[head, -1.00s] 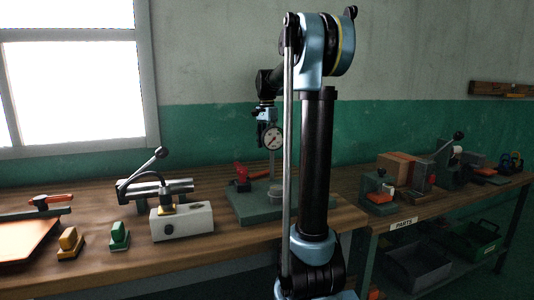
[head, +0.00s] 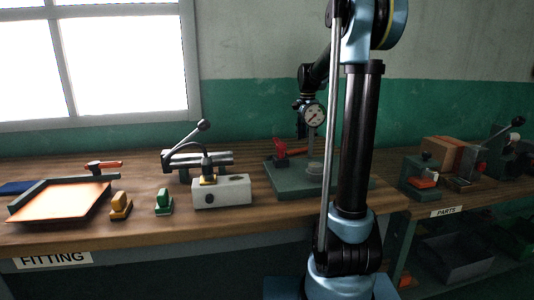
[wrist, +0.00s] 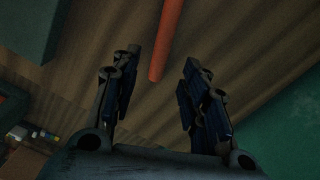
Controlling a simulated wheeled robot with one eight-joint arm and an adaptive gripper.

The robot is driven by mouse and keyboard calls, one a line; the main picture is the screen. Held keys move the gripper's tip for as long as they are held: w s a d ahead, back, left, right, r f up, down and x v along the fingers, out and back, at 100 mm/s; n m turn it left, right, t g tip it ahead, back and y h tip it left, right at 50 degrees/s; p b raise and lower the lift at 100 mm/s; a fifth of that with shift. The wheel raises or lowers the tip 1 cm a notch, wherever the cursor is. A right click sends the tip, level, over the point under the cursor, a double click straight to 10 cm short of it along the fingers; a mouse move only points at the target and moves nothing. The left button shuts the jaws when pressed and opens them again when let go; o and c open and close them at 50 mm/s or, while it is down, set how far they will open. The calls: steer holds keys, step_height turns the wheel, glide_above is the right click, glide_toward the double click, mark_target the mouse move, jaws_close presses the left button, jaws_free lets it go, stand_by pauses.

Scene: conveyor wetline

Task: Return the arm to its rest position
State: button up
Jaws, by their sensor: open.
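My arm stands upright at right of centre in the head view, its top cut off by the upper edge. Its wrist end hangs left of the column, close to a dial gauge (head: 313,115) on a green-based stand (head: 290,184). I cannot tell in the head view whether they touch. In the wrist view my gripper (wrist: 160,82) is open, its two dark blue-padded fingers apart. An orange-red rod (wrist: 170,38) shows beyond and between the fingertips; nothing is gripped.
A white block (head: 222,192), a lever clamp (head: 198,160), a green piece (head: 163,202), a yellow piece (head: 120,206) and an orange-topped tray (head: 62,202) stand on the wooden bench. A second bench at right holds a cardboard box (head: 447,152), with bins below.

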step_height(320, 180, down, 5)
steer(key=shift+r, duration=0.3)
steer(key=shift+r, duration=0.1)
step_height(320, 180, up, 11)
step_height(320, 180, down, 11)
steer(key=shift+f, duration=0.2)
step_height(320, 180, up, 7)
steer(key=shift+r, duration=0.15)
steer(key=shift+s, duration=0.1)
stand_by(1.3)
steer(key=shift+s, duration=0.1)
stand_by(0.4)
